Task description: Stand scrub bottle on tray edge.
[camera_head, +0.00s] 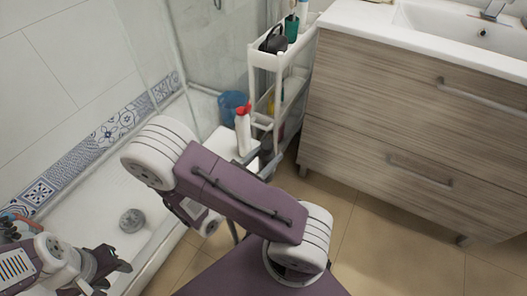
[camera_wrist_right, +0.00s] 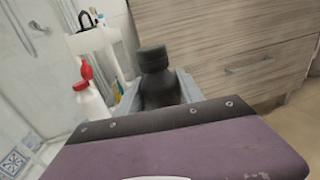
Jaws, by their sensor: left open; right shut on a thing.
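A dark grey bottle with a narrower cap (camera_wrist_right: 154,62) stands roughly upright between the fingers of my right gripper (camera_wrist_right: 158,88) in the right wrist view. The right gripper is shut on it; I take it for the scrub bottle, though no label shows. My left gripper (camera_head: 112,262) is open and empty at the lower left, over the shower floor.
A white bottle with a red top (camera_head: 243,132) stands at the white surface and shows left of the held bottle in the wrist view (camera_wrist_right: 92,103). Behind are a white shelf cart (camera_head: 252,90) and a blue bucket (camera_head: 232,104). A wooden cabinet (camera_head: 400,120) bounds the right.

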